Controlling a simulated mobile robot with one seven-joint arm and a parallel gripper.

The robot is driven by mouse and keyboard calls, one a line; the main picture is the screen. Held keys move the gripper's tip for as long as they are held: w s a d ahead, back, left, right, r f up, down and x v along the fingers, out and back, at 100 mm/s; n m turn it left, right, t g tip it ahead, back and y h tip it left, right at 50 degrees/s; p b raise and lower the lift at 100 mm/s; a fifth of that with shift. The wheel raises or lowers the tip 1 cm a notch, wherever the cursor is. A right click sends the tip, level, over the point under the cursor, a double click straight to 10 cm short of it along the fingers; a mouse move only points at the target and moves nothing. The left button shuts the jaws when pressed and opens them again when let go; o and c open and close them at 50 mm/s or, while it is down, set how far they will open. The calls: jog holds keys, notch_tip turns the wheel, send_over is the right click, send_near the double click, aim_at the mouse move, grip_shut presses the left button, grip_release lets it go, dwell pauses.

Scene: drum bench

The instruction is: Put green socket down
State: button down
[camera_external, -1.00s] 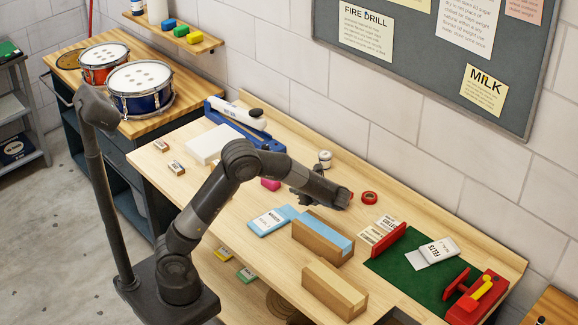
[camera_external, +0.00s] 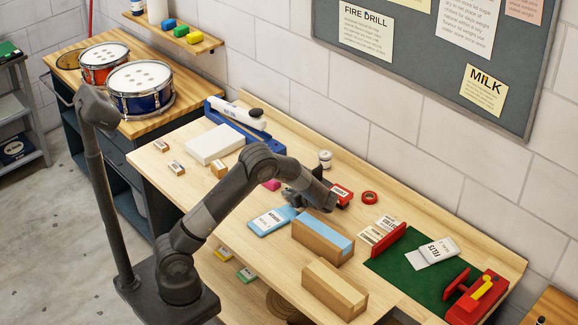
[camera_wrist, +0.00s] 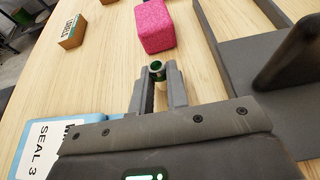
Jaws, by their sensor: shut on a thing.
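The green socket (camera_wrist: 157,71) is a small ring-like piece with a green inside, held between the fingertips of my gripper (camera_wrist: 157,86) in the wrist view. My gripper is shut on it. The bench top shows around it; whether the socket touches the wood, I cannot tell. In the external view my gripper (camera_external: 289,196) is low over the middle of the bench, close to the pink block (camera_external: 271,184). The socket is too small to make out there. In the wrist view the pink block (camera_wrist: 155,25) stands just beyond the fingertips.
A blue labelled packet (camera_external: 271,221) lies in front of my gripper. A small wooden block (camera_external: 218,169) stands to the left. Two wooden boxes (camera_external: 318,249) (camera_external: 330,293) stand at the front. A red box (camera_external: 341,194) and red tape roll (camera_external: 370,198) lie to the right.

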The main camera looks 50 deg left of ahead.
jog(key=shift+f, duration=0.15)
jog(key=c, duration=1.4)
grip_release()
